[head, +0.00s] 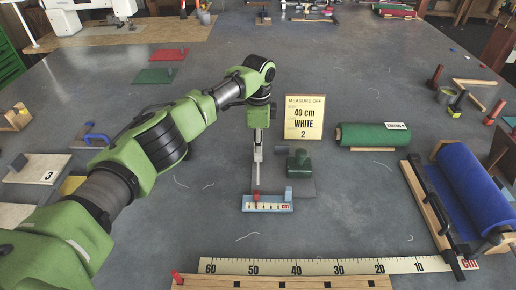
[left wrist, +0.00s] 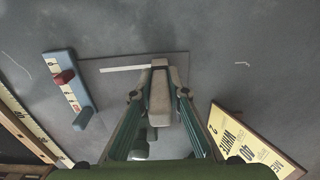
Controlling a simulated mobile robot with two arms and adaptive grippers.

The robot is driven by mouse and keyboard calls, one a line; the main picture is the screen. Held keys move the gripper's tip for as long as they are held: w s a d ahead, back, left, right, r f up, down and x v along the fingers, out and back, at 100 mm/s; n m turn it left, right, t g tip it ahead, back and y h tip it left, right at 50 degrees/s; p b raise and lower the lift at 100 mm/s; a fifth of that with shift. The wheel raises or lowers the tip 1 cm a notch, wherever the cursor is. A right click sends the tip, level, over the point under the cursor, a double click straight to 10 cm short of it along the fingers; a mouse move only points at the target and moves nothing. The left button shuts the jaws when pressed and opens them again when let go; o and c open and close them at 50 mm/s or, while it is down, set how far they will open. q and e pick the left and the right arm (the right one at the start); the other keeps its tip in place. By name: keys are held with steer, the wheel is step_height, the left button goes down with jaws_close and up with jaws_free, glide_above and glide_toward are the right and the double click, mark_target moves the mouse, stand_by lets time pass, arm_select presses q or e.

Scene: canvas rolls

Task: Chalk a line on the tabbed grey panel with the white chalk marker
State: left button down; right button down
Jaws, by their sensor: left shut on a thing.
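The grey panel (head: 275,184) lies flat on the table; part of it also shows in the left wrist view (left wrist: 115,88). My left gripper (head: 258,130) points down over its left side, shut on the pale chalk marker (head: 258,153). In the left wrist view the marker (left wrist: 160,100) sits between the fingers (left wrist: 158,98). A straight white line (left wrist: 122,68) runs on the panel from the marker's tip toward the gauge. A dark green block (head: 299,163) stands on the panel's right side. My right gripper is not in view.
A blue gauge with a red slider (head: 268,207) lies along the panel's near edge. A sign (head: 304,117) reading "40 cm WHITE 2" stands behind. A green roll (head: 373,135) and blue roll (head: 475,190) lie to the right. A long ruler (head: 330,267) lies in front.

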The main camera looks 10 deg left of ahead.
arm_select(q)
step_height(320, 180, up, 7)
steer(key=p, duration=0.7)
steer(key=shift+r, duration=0.1)
stand_by(0.4)
